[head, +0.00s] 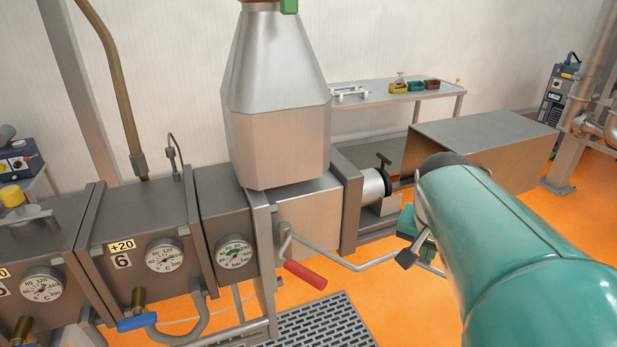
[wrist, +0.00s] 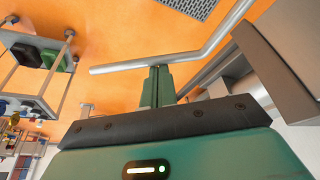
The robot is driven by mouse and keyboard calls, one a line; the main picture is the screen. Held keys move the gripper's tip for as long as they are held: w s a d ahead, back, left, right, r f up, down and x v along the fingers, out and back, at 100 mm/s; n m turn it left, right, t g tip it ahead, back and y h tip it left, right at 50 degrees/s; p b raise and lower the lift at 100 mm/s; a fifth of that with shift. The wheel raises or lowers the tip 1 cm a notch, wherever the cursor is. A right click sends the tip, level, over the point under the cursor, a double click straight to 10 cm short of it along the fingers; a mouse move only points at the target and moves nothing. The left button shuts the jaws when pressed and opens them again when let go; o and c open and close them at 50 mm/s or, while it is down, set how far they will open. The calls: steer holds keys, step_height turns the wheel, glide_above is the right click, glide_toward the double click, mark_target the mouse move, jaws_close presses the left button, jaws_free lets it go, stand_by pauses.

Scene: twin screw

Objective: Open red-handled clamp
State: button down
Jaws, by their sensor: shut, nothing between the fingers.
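The clamp's red handle (head: 305,275) points down and to the right from a grey pivot (head: 284,238) on the front of the machine housing in the head view. It does not show in the wrist view. My gripper (head: 408,252) is to the right of the red handle and clearly apart from it, partly hidden by my teal arm. In the wrist view my gripper's green fingers (wrist: 158,74) are together and empty. Their tips are at a grey bent rod (wrist: 150,64); I cannot tell whether they touch it.
The grey bent rod (head: 345,266) runs between the machine and my gripper. Gauge boxes (head: 125,225) and a blue-handled valve (head: 138,322) stand at left. A grey box (head: 490,145) and a bench (head: 385,92) are behind. The orange floor (head: 375,310) is open below, beside a dark grate (head: 325,325).

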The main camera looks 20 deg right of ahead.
steer(key=shift+s+a+f, duration=0.15)
steer(key=shift+s+a, duration=0.05)
steer(key=shift+s, duration=0.05)
steer(key=shift+a, duration=0.25)
stand_by(0.3)
steer(key=w+d+r, duration=0.1)
steer(key=w+d, duration=0.1)
steer(key=d, duration=0.2)
steer(key=v, duration=1)
steer(key=shift+r, duration=0.15)
steer(key=shift+w, duration=0.15)
